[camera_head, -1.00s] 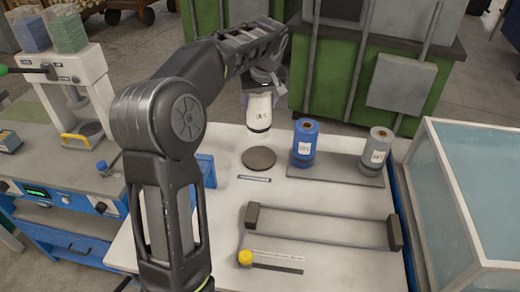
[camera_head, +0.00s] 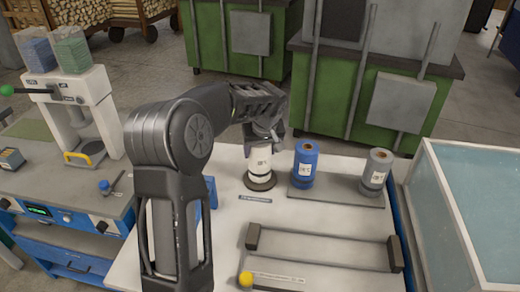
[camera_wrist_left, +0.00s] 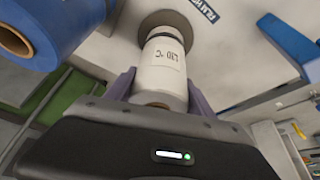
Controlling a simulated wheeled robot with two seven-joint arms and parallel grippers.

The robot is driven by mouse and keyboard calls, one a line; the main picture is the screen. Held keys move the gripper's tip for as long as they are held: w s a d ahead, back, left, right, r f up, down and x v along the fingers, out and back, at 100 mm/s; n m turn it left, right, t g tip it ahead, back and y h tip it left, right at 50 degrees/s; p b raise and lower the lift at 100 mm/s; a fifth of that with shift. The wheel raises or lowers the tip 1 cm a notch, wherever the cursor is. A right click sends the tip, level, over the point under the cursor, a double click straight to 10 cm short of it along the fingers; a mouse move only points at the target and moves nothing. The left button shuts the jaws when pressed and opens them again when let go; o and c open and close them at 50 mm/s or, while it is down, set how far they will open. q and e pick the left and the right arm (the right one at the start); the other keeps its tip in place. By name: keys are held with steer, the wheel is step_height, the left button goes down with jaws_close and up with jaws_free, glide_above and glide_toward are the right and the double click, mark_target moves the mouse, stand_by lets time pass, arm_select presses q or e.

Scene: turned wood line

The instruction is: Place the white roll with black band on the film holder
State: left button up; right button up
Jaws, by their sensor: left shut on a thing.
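The white roll with a black band (camera_head: 259,164) is upright between the fingers of my left gripper (camera_head: 262,147). The gripper is shut on its upper part. In the left wrist view the white roll (camera_wrist_left: 163,65) has a label on its side, and the gripper's purple fingers (camera_wrist_left: 160,95) flank it. The round dark disc, apparently the film holder (camera_head: 262,184), is directly under the roll; it also shows in the wrist view (camera_wrist_left: 184,25). The roll's banded lower end is at the disc; I cannot tell whether they touch. My right gripper is not in view.
A blue roll (camera_head: 305,168) and a grey roll (camera_head: 376,172) stand on a grey plate (camera_head: 335,192) right of the disc. A long bracket (camera_head: 320,247) and a yellow knob (camera_head: 246,280) lie nearer. A glass-topped case (camera_head: 475,210) borders the right side.

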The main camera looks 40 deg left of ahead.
arm_select(q)
steer(key=shift+f, duration=0.1)
steer(key=shift+f, duration=0.1)
steer(key=o, duration=1.1)
steer(key=shift+f+b, duration=0.1)
steer(key=shift+b, duration=0.2)
steer(key=o, duration=0.5)
steer(key=shift+c, duration=0.2)
steer(key=shift+r, duration=0.25)
steer(key=b+v, duration=0.1)
steer(key=v, duration=1.1)
steer(key=shift+d, duration=0.1)
